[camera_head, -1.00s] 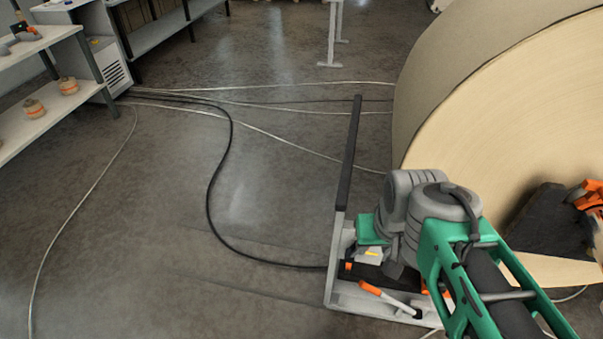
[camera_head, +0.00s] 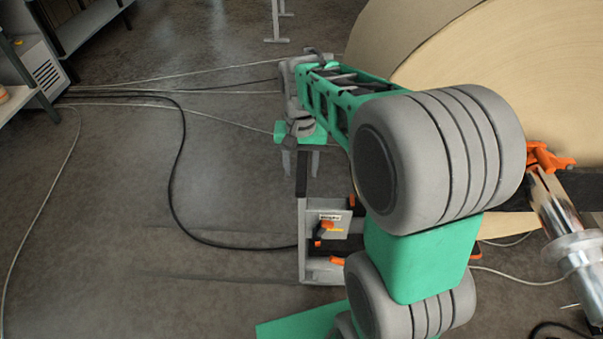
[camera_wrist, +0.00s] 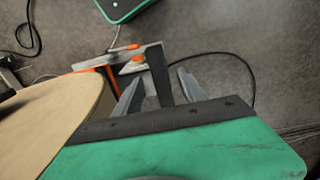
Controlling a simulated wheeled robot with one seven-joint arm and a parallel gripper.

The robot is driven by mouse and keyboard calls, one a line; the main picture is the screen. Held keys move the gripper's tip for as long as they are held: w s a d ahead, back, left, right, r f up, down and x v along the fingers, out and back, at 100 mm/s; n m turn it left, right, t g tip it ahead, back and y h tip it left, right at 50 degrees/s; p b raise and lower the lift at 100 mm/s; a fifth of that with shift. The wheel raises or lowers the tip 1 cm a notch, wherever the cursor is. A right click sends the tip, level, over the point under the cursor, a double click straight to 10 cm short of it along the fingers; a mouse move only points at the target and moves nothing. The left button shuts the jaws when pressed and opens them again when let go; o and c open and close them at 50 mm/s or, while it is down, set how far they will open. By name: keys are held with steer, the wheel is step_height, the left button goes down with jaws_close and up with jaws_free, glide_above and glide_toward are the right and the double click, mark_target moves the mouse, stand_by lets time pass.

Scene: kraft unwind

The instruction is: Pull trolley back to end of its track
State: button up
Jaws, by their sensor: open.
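The trolley (camera_head: 335,222) is a low pale-grey frame with orange-tipped levers, on the floor in front of the big paper roll (camera_head: 490,60). A long black bar (camera_head: 302,182) rises from the trolley's left side. In the wrist view, the trolley (camera_wrist: 148,50) is at the top centre and its black bar (camera_wrist: 157,72) runs down between my fingers. My gripper (camera_head: 301,164) is open over this bar, one finger on each side; it also shows in the wrist view (camera_wrist: 160,84). I cannot tell whether a finger touches the bar. My arm hides part of the trolley. I cannot make out the track.
The roll fills the right side, with an orange clamp (camera_head: 545,157) and a metal shaft (camera_head: 563,222) beside it. A black cable (camera_head: 178,150) and pale lines lie on the floor at left. A shelf (camera_head: 90,30) stands at upper left. The floor between is mostly clear.

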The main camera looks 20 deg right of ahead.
mark_target(301, 178)
step_height(301, 178, down, 4)
steer(key=shift+r, duration=0.2)
steer(key=shift+c, duration=0.2)
jaws_close()
stand_by(1.2)
